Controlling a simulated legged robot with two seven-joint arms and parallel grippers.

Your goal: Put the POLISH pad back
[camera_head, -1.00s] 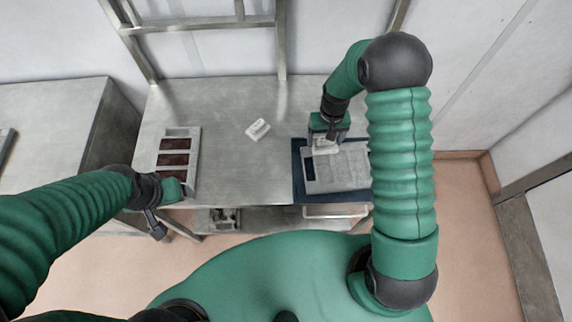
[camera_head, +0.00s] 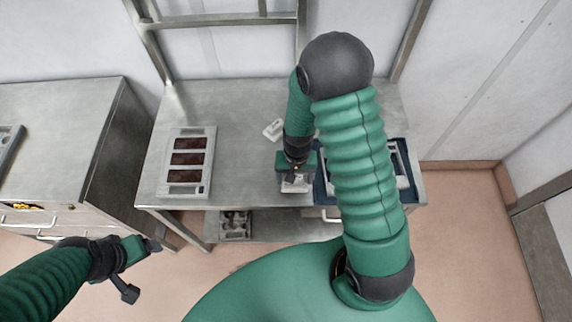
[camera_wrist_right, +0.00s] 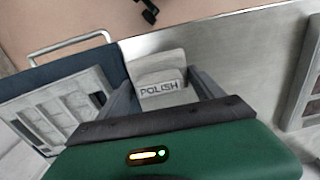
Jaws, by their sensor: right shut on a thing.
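My right gripper (camera_head: 296,179) is shut on the pale POLISH pad (camera_head: 295,187). In the right wrist view the pad (camera_wrist_right: 160,80) sits between the two fingers with its lettering facing the camera. The pad is over bare table near the front edge, just left of the blue mat (camera_head: 320,190); its height above the table is unclear. A grey plate (camera_wrist_right: 50,105) with slots lies on the mat, mostly hidden by my right arm in the head view. My left gripper (camera_head: 150,246) is off the table at the lower left; its fingers are too small to judge.
A second pale block (camera_head: 273,130) lies on the steel table (camera_head: 235,120) behind the gripper. A grey tray (camera_head: 203,137) with three dark red-brown blocks stands at the left. A lower shelf (camera_head: 270,226) holds a grey item (camera_head: 235,224). A cabinet (camera_head: 60,120) stands farther left.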

